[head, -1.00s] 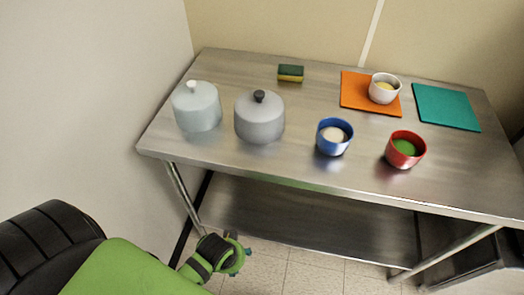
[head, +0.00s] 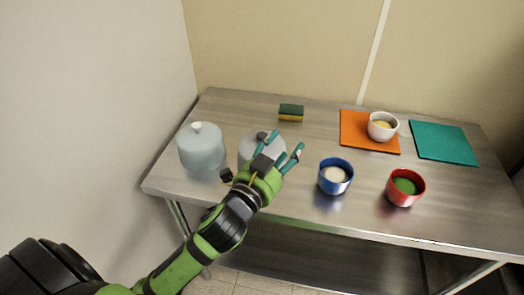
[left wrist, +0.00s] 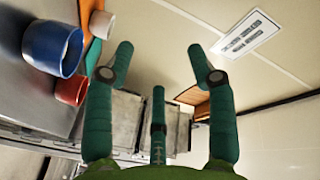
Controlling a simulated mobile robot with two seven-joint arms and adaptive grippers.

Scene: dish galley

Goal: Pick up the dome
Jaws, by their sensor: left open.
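Two domes stand on the steel table. The pale grey-blue dome with a white knob (head: 201,149) is at the left end. The grey dome with a dark knob (head: 249,146) stands just right of it, partly hidden behind my left gripper. My left gripper (head: 284,146) is open, with its teal fingers spread in front of and to the right of the grey dome. I cannot tell whether it touches that dome. In the left wrist view my open fingers (left wrist: 160,60) have nothing between them, and neither dome shows. My right gripper is not in view.
On the steel table (head: 310,212) stand a blue bowl (head: 335,176), a red bowl (head: 405,188) and a white bowl (head: 382,127) on an orange mat (head: 354,130). A teal mat (head: 443,142) lies at right, a sponge (head: 291,112) at the back. A wall borders the left.

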